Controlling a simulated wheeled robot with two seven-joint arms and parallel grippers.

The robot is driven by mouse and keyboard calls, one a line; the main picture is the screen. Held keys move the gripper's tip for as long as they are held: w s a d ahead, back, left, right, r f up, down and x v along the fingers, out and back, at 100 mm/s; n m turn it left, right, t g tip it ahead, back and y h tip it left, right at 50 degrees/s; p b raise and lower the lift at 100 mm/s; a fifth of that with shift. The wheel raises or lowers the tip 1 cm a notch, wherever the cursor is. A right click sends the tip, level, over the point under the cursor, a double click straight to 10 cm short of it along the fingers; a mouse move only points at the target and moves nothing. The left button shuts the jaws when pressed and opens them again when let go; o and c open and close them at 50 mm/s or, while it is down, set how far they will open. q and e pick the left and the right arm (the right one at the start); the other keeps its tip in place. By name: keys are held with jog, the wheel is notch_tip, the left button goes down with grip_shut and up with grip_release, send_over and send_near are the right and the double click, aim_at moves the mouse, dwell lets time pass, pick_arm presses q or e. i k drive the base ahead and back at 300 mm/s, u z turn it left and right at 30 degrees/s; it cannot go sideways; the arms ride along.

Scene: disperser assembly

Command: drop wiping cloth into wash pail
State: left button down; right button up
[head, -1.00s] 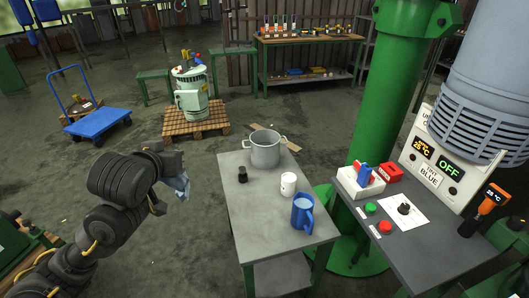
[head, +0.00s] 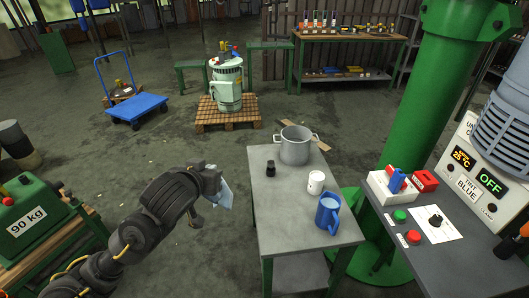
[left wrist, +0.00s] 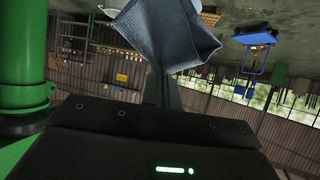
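A light blue-grey cloth (head: 225,196) hangs from my left gripper (head: 211,184), which is shut on it. The cloth fills the top middle of the left wrist view (left wrist: 168,34), where the fingers are partly hidden behind it. A grey metal pot with two side handles (head: 295,148), which looks like the wash pail, stands upright at the back of the grey table. My left gripper is in the air left of the table, apart from the pot. The inside bottom of the pot cannot be seen.
On the grey table (head: 285,235) stand a small black object (head: 270,169), a white mug (head: 316,183) and a blue pitcher (head: 328,212). A green column (head: 428,120) and a control desk (head: 450,262) stand to the right. The floor left of the table is free.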

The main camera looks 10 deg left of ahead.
aim_at(295, 142)
jog(key=k, duration=0.95)
jog(key=u, duration=1.05)
jog(key=i, duration=3.9)
jog(key=z, duration=3.55)
